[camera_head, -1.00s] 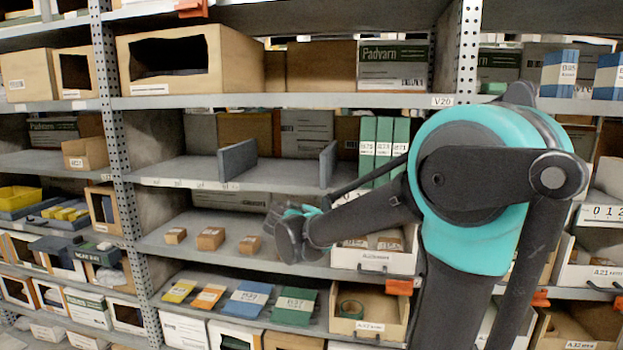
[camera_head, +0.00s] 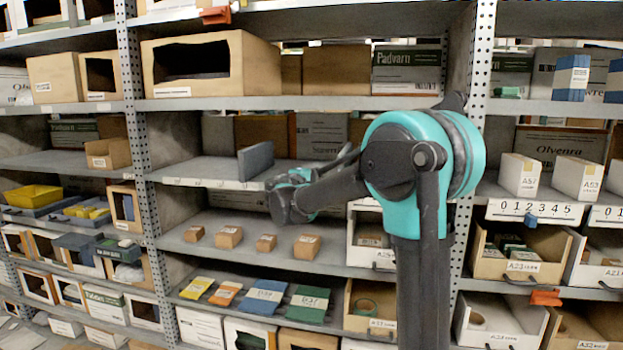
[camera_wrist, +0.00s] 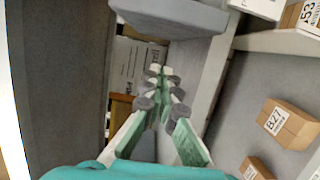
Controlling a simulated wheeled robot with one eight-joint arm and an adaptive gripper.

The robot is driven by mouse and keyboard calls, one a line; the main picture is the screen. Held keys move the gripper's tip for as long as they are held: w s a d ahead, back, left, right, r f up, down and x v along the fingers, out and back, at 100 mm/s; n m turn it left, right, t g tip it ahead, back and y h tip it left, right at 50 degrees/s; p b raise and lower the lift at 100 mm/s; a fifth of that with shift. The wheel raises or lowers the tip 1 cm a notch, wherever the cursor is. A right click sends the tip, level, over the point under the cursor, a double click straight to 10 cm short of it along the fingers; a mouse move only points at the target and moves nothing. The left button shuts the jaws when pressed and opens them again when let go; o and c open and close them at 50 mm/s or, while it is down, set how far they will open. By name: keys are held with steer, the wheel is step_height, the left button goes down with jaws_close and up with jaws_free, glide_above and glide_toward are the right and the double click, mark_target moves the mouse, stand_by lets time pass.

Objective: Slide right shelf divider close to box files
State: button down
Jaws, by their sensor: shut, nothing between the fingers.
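My gripper (camera_wrist: 160,88) is shut and empty in the wrist view, its fingers pointing toward cartons at the back of a shelf bay. In the head view, its end is at the shelf front, right of the upright grey left divider (camera_head: 256,161). My arm hides the right divider and the green box files in that view. A grey slab, apparently a divider (camera_wrist: 170,17), crosses the top of the wrist view, apart from the fingertips; I cannot tell which one it is.
Small brown cartons (camera_head: 229,237) stand on the shelf below; one labelled B27 (camera_wrist: 287,123) also shows in the wrist view. A shelf (camera_head: 205,169) has bare room left of the divider. A perforated upright (camera_head: 139,150) stands further left.

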steer(key=shift+s+d, duration=0.2)
steer(key=shift+d, duration=0.9)
steer(key=shift+s+d, duration=0.15)
steer(key=shift+d, duration=0.9)
steer(key=s+d, duration=0.3)
steer(key=d, duration=0.6)
steer(key=shift+d, duration=0.3)
